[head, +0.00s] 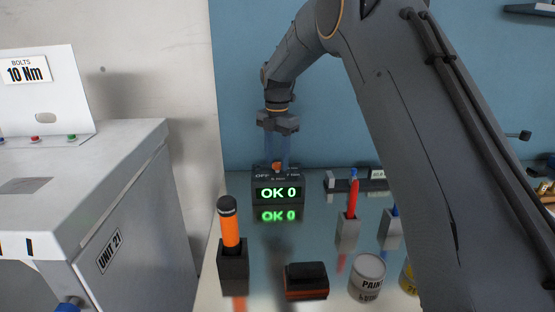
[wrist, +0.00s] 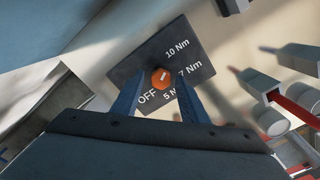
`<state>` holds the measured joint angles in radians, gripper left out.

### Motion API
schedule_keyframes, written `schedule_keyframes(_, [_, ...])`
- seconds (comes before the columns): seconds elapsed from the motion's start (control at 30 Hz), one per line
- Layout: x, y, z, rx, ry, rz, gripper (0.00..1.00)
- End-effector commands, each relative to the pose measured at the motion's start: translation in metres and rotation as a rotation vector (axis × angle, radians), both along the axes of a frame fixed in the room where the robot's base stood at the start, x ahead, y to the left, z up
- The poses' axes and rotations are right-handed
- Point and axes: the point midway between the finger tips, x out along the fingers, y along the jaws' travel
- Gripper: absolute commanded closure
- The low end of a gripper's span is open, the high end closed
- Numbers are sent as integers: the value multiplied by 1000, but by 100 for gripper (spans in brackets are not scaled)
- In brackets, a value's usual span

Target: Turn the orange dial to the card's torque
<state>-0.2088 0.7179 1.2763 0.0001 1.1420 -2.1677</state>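The card (head: 25,70) at the left of the head view reads "BOLTS 10 Nm". The orange dial (wrist: 161,77) sits on a dark plate (wrist: 193,48) marked OFF, 5, 7 and 10 Nm. A short white mark on the dial slants up and right, on the side of 10 Nm; its exact setting is too small to tell. The dial also shows in the head view (head: 277,167), on top of a box whose green display (head: 278,193) reads "OK 0". My gripper (wrist: 160,82) points down at the dial, its blue fingers apart on either side of it, apparently not touching.
An orange-handled tool (head: 230,225) stands in a dark holder in front of the box. A red pen (head: 353,197) in a grey holder, a black-and-orange block (head: 306,281) and a paint can (head: 368,276) stand to the right. A grey cabinet (head: 130,215) is at left.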

Motion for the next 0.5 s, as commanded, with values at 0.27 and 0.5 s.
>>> schedule_keyframes(0.27, [-1, -1, -2, -1, 4, -1, 56])
schedule_keyframes(0.5, [1, 0, 18, 0, 0, -1, 56])
